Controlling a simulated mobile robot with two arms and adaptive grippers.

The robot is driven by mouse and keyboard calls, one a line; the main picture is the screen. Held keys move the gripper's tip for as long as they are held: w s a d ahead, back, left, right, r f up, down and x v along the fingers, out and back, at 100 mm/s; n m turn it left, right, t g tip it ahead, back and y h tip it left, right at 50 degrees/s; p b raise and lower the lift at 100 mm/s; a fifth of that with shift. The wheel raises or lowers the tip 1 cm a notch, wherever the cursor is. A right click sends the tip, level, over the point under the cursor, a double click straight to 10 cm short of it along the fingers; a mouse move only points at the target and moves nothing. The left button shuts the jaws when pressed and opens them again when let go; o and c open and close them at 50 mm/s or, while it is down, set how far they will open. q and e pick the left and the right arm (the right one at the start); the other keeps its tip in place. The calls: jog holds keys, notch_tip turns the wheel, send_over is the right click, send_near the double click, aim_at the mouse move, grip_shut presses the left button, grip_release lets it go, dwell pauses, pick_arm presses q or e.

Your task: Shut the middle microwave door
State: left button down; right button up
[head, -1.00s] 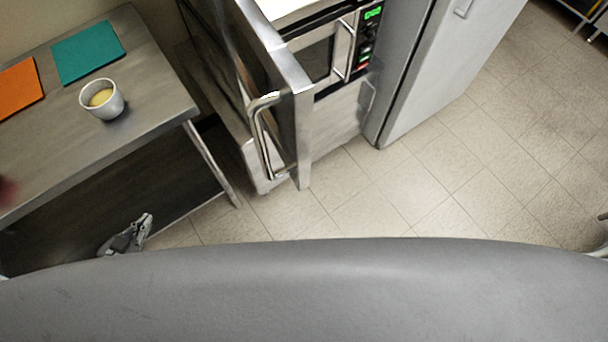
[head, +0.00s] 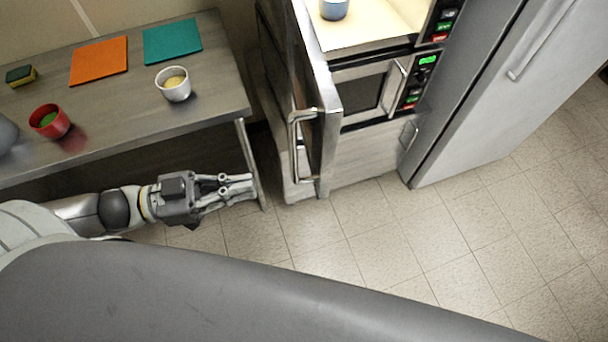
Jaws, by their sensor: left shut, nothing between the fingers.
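The middle microwave door (head: 328,140) stands wide open, seen nearly edge-on, with its metal bar handle (head: 293,145) on the left side. It belongs to the microwave with the lit, cream interior (head: 385,22), where a grey-blue cup (head: 334,9) stands. My left gripper (head: 252,187) is shut and empty. It is left of the door and lower in the picture, apart from the handle, by the table leg. My right gripper is not in view.
A shut microwave (head: 362,92) sits below the open one. A grey fridge (head: 500,85) stands right. The metal table (head: 215,105) at left holds a white cup (head: 173,84), a red cup (head: 49,121), orange and teal mats and a sponge. Tiled floor (head: 400,240) in front is clear.

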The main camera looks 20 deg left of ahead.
aim_at(319, 175)
pick_arm(q)
jog(key=x, duration=0.9)
jog(key=shift+r+p, duration=0.15)
jog(key=shift+p, duration=0.2)
jog(key=shift+p+x, duration=0.45)
jog(key=shift+x, duration=0.65)
jog(key=shift+d, duration=0.1)
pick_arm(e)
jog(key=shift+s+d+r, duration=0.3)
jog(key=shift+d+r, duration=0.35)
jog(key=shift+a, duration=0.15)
